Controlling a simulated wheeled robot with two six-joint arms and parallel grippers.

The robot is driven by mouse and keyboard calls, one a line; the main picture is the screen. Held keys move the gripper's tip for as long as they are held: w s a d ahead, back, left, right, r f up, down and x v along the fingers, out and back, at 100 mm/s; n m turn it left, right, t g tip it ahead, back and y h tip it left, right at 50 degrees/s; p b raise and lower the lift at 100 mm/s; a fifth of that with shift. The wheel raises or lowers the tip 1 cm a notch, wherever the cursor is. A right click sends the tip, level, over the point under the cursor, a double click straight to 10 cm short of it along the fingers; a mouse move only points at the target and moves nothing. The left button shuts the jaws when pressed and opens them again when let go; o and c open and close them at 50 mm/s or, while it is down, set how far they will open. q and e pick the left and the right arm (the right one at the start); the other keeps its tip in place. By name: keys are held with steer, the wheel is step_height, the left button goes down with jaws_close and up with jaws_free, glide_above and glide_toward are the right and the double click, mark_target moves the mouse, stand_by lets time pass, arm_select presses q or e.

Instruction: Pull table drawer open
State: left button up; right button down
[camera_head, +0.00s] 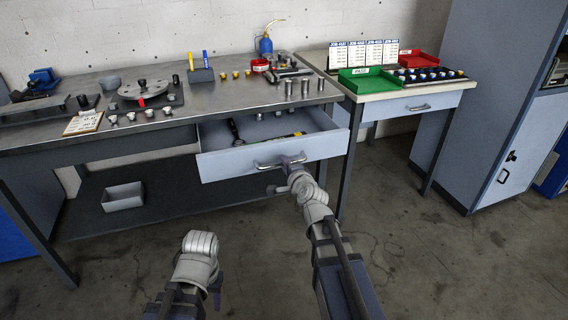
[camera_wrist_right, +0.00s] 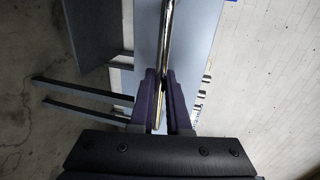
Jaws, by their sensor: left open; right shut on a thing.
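The table drawer (camera_head: 325,146) under the workbench stands partly open, with tools lying inside. Its metal bar handle (camera_head: 266,166) is on the front face. My right gripper (camera_head: 287,162) is at the handle and shut on it. In the right wrist view the handle (camera_wrist_right: 167,40) runs down between the two dark fingers of my right gripper (camera_wrist_right: 164,85). My left gripper (camera_head: 198,245) is low in front of the bench, away from the drawer. Its fingers are largely hidden by its wrist.
The workbench top (camera_head: 225,101) holds a rotor disc (camera_head: 143,89), several weights and a blue oil can (camera_head: 265,45). A grey bin (camera_head: 123,196) is on the lower shelf. A side table (camera_head: 378,96) with trays stands at the right. The floor in front is clear.

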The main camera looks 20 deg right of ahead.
steer(key=c, duration=0.9)
jaws_free()
